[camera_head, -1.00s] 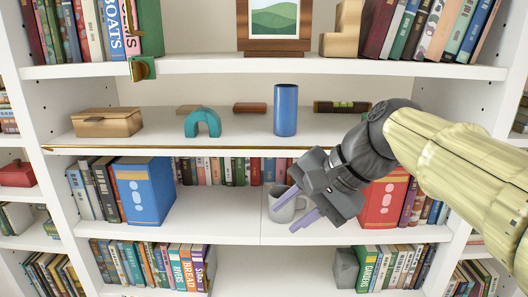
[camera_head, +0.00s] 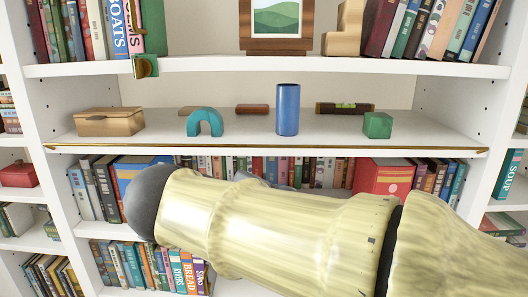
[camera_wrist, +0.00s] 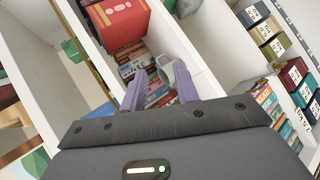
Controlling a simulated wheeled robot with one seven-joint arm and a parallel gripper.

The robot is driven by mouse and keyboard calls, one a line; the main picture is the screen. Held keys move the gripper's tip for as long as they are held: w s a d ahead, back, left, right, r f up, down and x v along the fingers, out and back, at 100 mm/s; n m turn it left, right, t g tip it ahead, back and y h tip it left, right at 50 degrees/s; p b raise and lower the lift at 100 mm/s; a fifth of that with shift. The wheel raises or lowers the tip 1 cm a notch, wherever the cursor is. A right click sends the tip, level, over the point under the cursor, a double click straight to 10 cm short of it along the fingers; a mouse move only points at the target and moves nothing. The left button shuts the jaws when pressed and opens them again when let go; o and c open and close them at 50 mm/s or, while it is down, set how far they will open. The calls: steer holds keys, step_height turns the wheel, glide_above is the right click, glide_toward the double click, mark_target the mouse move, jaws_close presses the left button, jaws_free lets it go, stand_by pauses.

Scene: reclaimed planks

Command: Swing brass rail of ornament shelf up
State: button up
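The brass rail (camera_head: 270,149) is a thin gold strip lying low along the front edge of the ornament shelf (camera_head: 235,135), running nearly its full width. Behind it stand a wooden box (camera_head: 108,122), a teal arch (camera_head: 204,123), a blue cylinder (camera_head: 287,110) and a green block (camera_head: 377,125). In the head view my arm crosses below the rail and hides my gripper. In the wrist view my gripper (camera_wrist: 160,78) is open, its two purple fingers apart with nothing held. Beyond the fingers is a grey mug (camera_wrist: 166,72) in the shelf bay below; I see no contact with the rail.
Books fill the bay below, with a red box-like book (camera_head: 383,176) at right, also in the wrist view (camera_wrist: 122,18). A level (camera_head: 345,108) lies at the back of the ornament shelf. Room in front of the rail is clear.

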mark_target(266, 146)
steer(key=s+a+r+n+t, duration=0.1)
steer(key=a+r+n+t, duration=0.3)
steer(key=a+r+t, duration=0.3)
steer(key=shift+s+a+r+n, duration=0.35)
steer(key=shift+a+r, duration=0.1)
steer(key=shift+a, duration=0.45)
steer(key=p+x, duration=0.6)
steer(key=x, duration=1)
steer(key=shift+w+r, duration=0.15)
steer(key=shift+r, duration=0.05)
steer(key=shift+w+d+f+p, duration=0.2)
steer(key=shift+w+p, duration=0.15)
steer(key=shift+w, duration=0.25)
jaws_close()
